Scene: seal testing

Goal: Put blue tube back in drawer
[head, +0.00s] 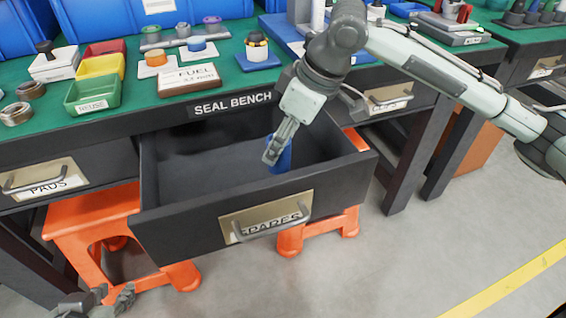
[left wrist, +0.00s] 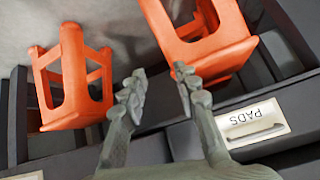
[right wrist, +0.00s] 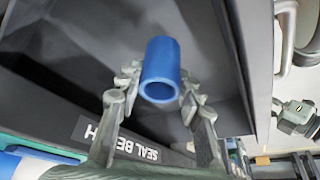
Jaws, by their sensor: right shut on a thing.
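The blue tube (head: 285,158) is short and hollow. In the head view it is partly hidden behind my right gripper (head: 275,153), which reaches down into the open drawer labelled SPARES (head: 180,226). In the right wrist view the tube (right wrist: 160,58) sits between the fingertips of my right gripper (right wrist: 159,83), its open end facing the camera. Dark drawer walls and floor surround it there; I cannot tell whether it touches the floor. My left gripper (head: 118,299) is low at the bottom left, outside the drawer. In the left wrist view its fingers (left wrist: 158,82) are apart and empty.
The green-topped bench (head: 130,120) carries a green REUSE bin (head: 93,95), a FUEL box (head: 190,80) and several small parts. Orange stools (head: 92,212) stand under the drawer. The PADS drawer (head: 45,180) is closed at left. Floor at right is clear.

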